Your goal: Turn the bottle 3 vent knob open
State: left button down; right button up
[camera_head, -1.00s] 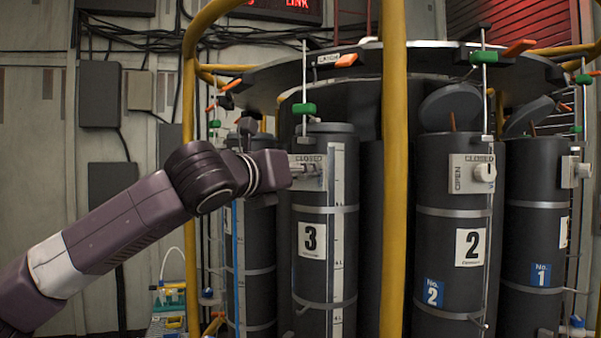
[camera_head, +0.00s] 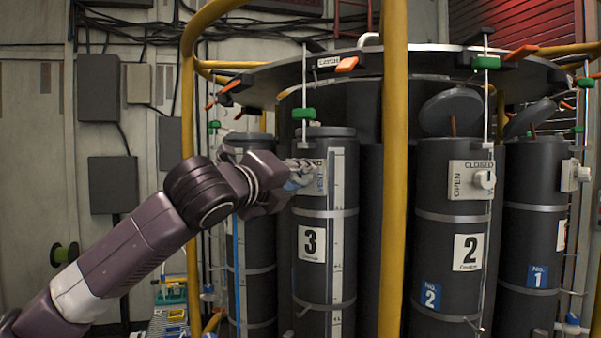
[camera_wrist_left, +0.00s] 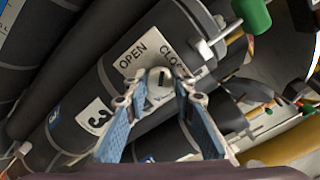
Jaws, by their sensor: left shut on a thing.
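Bottle 3 (camera_head: 311,275) is a tall dark cylinder with a black "3" on a white label. Its white vent plate (camera_wrist_left: 125,62) sits near the top and reads OPEN and CLOSED in the left wrist view. The pale vent knob (camera_wrist_left: 160,85) on that plate has a dark mark on its face. My left gripper (camera_head: 302,174) is at the plate, and in the left wrist view its blue-padded fingers (camera_wrist_left: 160,100) stand on both sides of the knob, shut on it. In the head view the hand hides the knob. My right gripper is not in view.
Bottle 2 (camera_head: 452,240) and bottle 1 (camera_head: 530,245) stand to the right with their own vent plates. A yellow upright rail (camera_head: 394,200) stands between bottles 3 and 2. A dark ring plate (camera_head: 420,62) with orange and green fittings is above. Free room lies left of my arm.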

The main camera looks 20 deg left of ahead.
pick_arm(q)
jog(key=n+p, duration=0.1)
jog(key=n, duration=0.3)
jog(key=shift+n, duration=2.9)
jog(key=shift+f, duration=0.1)
jog(key=c, duration=1.6)
grip_release()
jog(key=s, duration=0.4)
jog(key=s+a, duration=0.1)
jog(key=s, duration=0.3)
jog(key=s+a, duration=0.1)
jog(key=s, duration=0.2)
jog(key=shift+s+a, duration=0.2)
jog(key=shift+s, duration=0.2)
